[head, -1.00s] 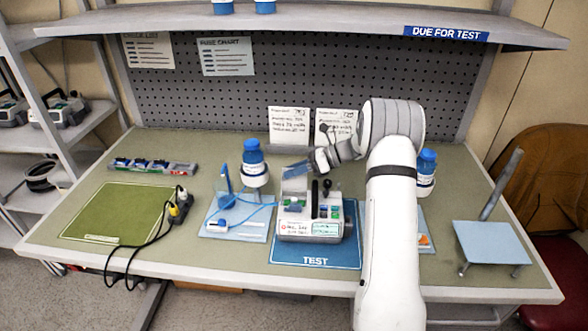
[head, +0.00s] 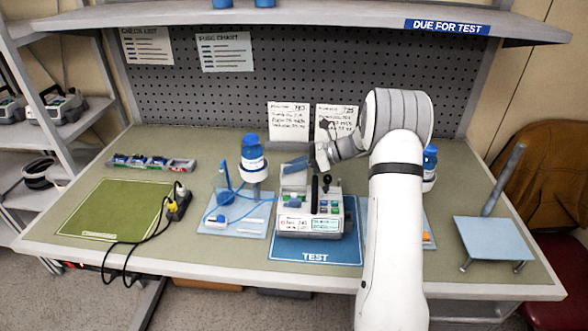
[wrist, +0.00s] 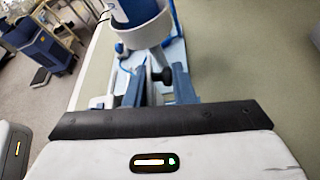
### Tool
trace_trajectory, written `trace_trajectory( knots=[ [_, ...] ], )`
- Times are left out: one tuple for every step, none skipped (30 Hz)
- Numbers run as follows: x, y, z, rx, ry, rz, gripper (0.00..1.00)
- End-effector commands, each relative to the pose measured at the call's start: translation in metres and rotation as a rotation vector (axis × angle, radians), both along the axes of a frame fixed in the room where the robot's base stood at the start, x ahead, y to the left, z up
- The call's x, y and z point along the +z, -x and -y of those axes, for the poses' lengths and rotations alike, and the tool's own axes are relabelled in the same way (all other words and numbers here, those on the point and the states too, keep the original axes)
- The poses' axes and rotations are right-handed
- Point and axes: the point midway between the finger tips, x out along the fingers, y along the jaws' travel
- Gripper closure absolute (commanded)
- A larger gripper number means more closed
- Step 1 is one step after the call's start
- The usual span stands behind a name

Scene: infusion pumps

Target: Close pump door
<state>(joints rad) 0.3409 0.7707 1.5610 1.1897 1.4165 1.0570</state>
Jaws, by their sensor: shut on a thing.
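The infusion pump (head: 306,222) stands on the blue TEST mat (head: 318,257), its labelled front toward me. A pale panel (head: 293,181), which looks like its door, stands raised at the pump's back left. My gripper (head: 291,166) reaches in from the right, its blue fingers at the top of this panel. They are shut on it, as far as I can tell; the contact is small and partly hidden. In the wrist view my gripper's blue fingers (wrist: 155,84) show with a dark knob (wrist: 161,74) seen between them; most of the pump is hidden there.
A blue-capped bottle (head: 253,155) in a holder stands just left of the pump, with blue tubing (head: 236,213) beside it. Another bottle (head: 430,160) stands right, behind my arm.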

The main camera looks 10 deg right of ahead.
Motion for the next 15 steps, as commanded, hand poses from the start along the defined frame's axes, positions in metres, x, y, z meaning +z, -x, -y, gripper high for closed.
trace_trajectory(
  knots=[
    [-0.0028, 0.0023, -0.0005, -0.001, 0.010, 0.034, 1.00],
    [-0.0023, 0.0033, -0.0008, -0.001, 0.015, 0.051, 1.00],
    [-0.0011, 0.0045, -0.0013, 0.000, 0.021, 0.072, 1.00],
    [-0.0004, 0.0050, -0.0014, 0.000, 0.024, 0.083, 1.00],
    [0.0001, 0.0054, -0.0015, 0.000, 0.027, 0.093, 1.00],
    [0.0008, 0.0057, -0.0016, 0.000, 0.029, 0.101, 1.00],
    [0.0013, 0.0059, -0.0018, 0.000, 0.030, 0.104, 1.00],
    [0.0017, 0.0059, -0.0017, 0.000, 0.030, 0.105, 1.00],
    [0.0020, 0.0060, -0.0017, 0.000, 0.031, 0.106, 1.00],
    [0.0021, 0.0059, -0.0018, 0.000, 0.031, 0.105, 1.00],
    [0.0021, 0.0059, -0.0018, 0.000, 0.031, 0.105, 1.00],
    [0.0021, 0.0059, -0.0018, 0.001, 0.031, 0.105, 1.00],
    [0.0021, 0.0059, -0.0018, 0.001, 0.031, 0.105, 1.00],
    [0.0021, 0.0059, -0.0019, 0.001, 0.031, 0.105, 1.00],
    [0.0021, 0.0059, -0.0018, 0.001, 0.031, 0.105, 0.77]
  ],
)
